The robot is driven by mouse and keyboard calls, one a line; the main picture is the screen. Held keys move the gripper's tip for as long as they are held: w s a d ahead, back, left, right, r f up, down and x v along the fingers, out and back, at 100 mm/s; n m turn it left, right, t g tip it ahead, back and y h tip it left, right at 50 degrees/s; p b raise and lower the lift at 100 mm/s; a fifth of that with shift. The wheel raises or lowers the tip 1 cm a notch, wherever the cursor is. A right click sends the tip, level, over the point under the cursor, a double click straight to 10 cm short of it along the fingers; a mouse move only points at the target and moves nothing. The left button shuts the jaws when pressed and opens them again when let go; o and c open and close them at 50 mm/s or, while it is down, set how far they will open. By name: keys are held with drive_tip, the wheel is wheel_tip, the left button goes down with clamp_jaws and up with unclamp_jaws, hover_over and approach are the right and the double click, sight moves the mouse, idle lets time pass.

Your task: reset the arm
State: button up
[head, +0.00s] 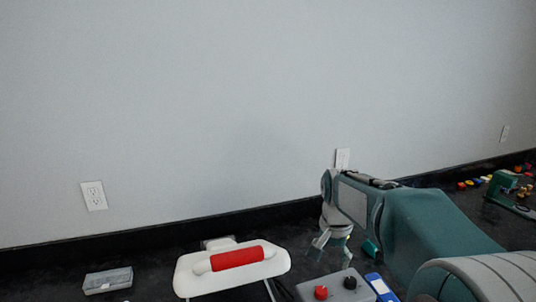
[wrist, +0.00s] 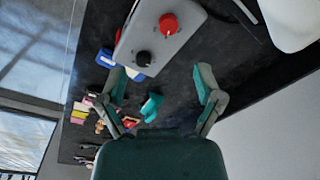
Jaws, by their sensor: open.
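My gripper (head: 330,245) hangs at the end of my arm, over the dark surface near the wall in the head view. In the wrist view my gripper (wrist: 162,92) has its two fingers spread wide apart, with nothing held between them. A small teal object (wrist: 152,106) shows beyond the gap between the fingers. That teal object also shows in the head view (head: 370,248), just right of the fingers.
A grey box with a red and a black knob (head: 335,288) lies near my gripper, beside a blue and white item (head: 380,288). A white stool-like piece with a red-gripped roller (head: 236,259) stands left. A grey case (head: 108,281) lies far left. The wall (head: 220,120) rises behind.

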drive_tip(key=s+r+n+t, duration=0.2)
drive_tip(key=s+n+t, duration=0.2)
drive_tip(key=s, duration=2)
drive_tip(key=n, duration=0.3)
drive_tip(key=shift+r+t, duration=0.15)
drive_tip(key=shift+t, duration=0.25)
